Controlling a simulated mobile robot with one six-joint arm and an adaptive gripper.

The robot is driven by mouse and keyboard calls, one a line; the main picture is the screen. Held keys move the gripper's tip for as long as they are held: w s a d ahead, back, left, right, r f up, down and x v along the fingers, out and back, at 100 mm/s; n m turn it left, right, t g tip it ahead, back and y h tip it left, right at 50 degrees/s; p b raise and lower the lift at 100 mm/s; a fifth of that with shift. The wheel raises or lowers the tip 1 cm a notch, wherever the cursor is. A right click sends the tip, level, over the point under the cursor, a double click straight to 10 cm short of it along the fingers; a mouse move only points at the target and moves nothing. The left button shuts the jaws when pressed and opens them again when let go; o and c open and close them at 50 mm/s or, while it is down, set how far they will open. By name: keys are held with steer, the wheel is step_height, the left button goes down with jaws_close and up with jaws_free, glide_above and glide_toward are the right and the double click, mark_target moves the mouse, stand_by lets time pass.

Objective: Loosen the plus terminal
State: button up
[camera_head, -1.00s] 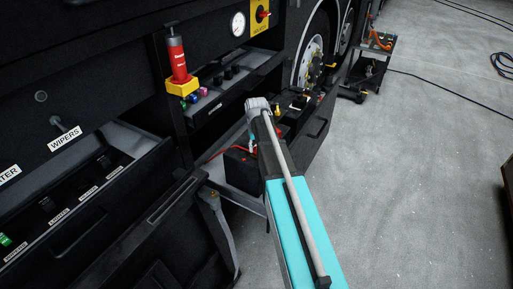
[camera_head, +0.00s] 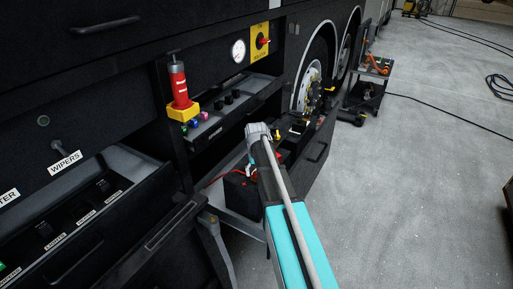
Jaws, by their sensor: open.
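A black battery (camera_head: 238,194) stands on a low pull-out tray (camera_head: 238,222) in the open bay of the coach. A red cable (camera_head: 214,180) runs to it from the left. A small red part (camera_head: 250,172) shows at its top right, close beside my arm; I cannot tell whether it is the plus terminal. My arm reaches from the bottom edge up to a grey joint above and right of the battery. The arm covers the battery's right side. My gripper is hidden behind the arm, so its distance from the terminal cannot be seen.
An open drawer with switches (camera_head: 90,205) juts out at left. A red cylinder on a yellow base (camera_head: 179,92) stands on a shelf behind the battery. A dark open box (camera_head: 314,150) lies right of the arm. A small cart (camera_head: 370,85) stands farther back.

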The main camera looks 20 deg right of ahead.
mark_target(256, 173)
steer(key=m, duration=1.6)
steer(key=shift+r, duration=0.25)
step_height(256, 173, up, 13)
steer(key=p, duration=1.3)
steer(key=shift+r+p, duration=0.15)
steer(key=shift+p, duration=0.25)
stand_by(0.5)
